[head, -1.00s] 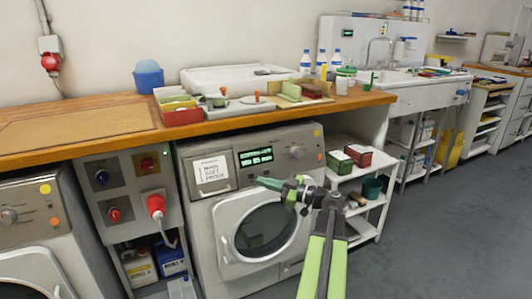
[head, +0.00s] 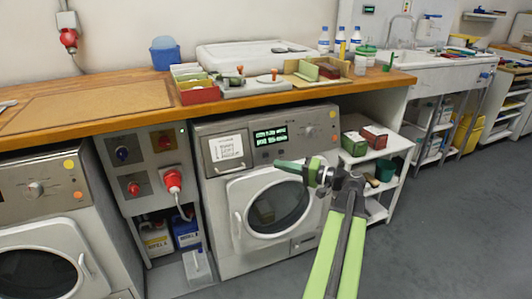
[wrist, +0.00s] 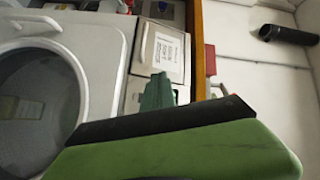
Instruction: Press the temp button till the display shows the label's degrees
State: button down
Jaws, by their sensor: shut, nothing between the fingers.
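The washing machine (head: 262,215) with a round glass door stands under the wooden worktop. Its lit green display (head: 270,135) shows text too small to read. A white label (head: 226,147) with dark print sits left of the display; it also shows in the wrist view (wrist: 165,50), where its print is unreadable. A knob (head: 309,132) and small controls lie right of the display; I cannot tell which is the temp button. My gripper (head: 281,165) is shut and empty, in front of the machine below the display, apparently apart from the panel. In the wrist view its green fingers hide part of the panel.
A second machine (head: 40,220) stands at the left. Between them is a grey switch panel (head: 150,165) with a red plug (head: 173,180). A white shelf (head: 365,165) with boxes stands right. The worktop (head: 90,120) overhangs the panel. Grey floor (head: 450,220) is clear at right.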

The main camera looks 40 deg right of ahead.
aim_at(266, 155)
jog(key=shift+s+d+r, duration=0.1)
jog(key=shift+d+r, duration=0.1)
jog(key=shift+r, duration=0.05)
jog(key=shift+w+d+f+b, duration=0.45)
jog(key=shift+w+d+b, duration=0.05)
jog(key=shift+w, duration=0.8)
jog(key=shift+w+d+f+b, duration=0.45)
jog(key=shift+w+d, duration=0.1)
jog(key=shift+w, duration=0.75)
jog(key=shift+w+d+f+b, duration=0.45)
jog(key=shift+w+d+b, duration=0.05)
jog(key=shift+w, duration=0.8)
jog(key=shift+w+d+f, duration=0.1)
jog(key=shift+w+d, duration=0.1)
jog(key=shift+w, duration=0.15)
jog(key=shift+w+d+f, duration=0.1)
jog(key=shift+w, duration=0.2)
jog(key=shift+s+a+r, duration=0.2)
jog(key=shift+s+a, duration=0.1)
jog(key=shift+s, duration=0.4)
